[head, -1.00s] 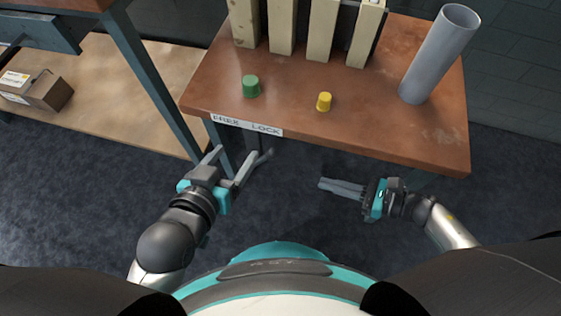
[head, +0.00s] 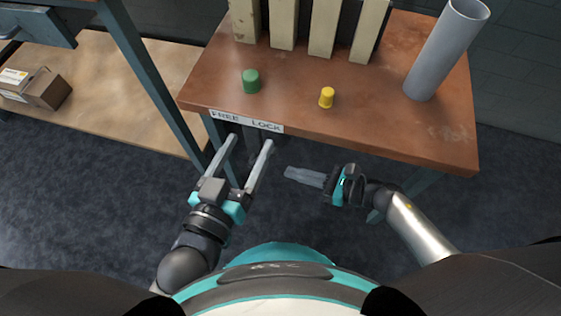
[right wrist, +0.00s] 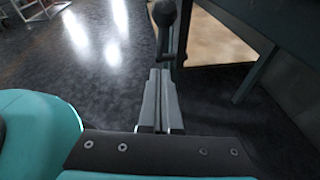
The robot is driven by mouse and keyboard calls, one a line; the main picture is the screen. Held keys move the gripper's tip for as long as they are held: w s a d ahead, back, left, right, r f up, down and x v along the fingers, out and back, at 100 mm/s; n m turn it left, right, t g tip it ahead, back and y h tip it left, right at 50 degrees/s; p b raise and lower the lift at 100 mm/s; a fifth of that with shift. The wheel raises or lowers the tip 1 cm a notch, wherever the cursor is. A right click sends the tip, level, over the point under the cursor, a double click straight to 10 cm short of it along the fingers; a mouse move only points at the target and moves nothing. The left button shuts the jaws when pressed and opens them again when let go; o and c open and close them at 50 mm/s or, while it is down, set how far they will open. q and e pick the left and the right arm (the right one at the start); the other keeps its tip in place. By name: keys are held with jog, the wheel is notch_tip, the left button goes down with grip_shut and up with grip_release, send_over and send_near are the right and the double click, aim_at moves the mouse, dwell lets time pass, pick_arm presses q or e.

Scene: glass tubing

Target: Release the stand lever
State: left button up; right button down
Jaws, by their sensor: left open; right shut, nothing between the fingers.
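The stand lever shows in the right wrist view as a dark handle with a rounded end (right wrist: 165,14), just beyond the right fingertips. In the head view it is mostly hidden under the front edge of the brown table, near the LOCK side of a FREE / LOCK label (head: 247,122). My left gripper (head: 250,141) is open, its fingers pointing at the table edge just below that label. I cannot tell whether it touches the lever. My right gripper (head: 288,173) is shut and empty, right of the left gripper, pointing left; its fingers also show in the right wrist view (right wrist: 160,100).
The brown table (head: 380,120) carries a green cap (head: 251,81), a yellow cap (head: 327,97), a tall grey tube (head: 447,50) and several upright beige blocks (head: 325,25). A shelf (head: 120,100) with a cardboard box (head: 40,88) stands left. Open floor lies below the table.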

aim_at(272, 157)
pick_arm(q)
jog(key=shift+s+d+r+t, duration=0.1)
jog(key=shift+s+r+t, duration=0.15)
jog(key=shift+t, duration=0.15)
pick_arm(e)
jog(key=shift+w+a+r, duration=0.3)
jog(key=shift+w+a, duration=0.05)
jog(key=shift+a, duration=0.3)
jog(key=shift+w+a+r, duration=0.25)
jog(key=shift+w+a, duration=0.15)
jog(key=shift+a, duration=0.25)
jog(key=shift+w+a+r, duration=0.3)
jog(key=shift+w+a, duration=0.05)
jog(key=shift+a, duration=0.3)
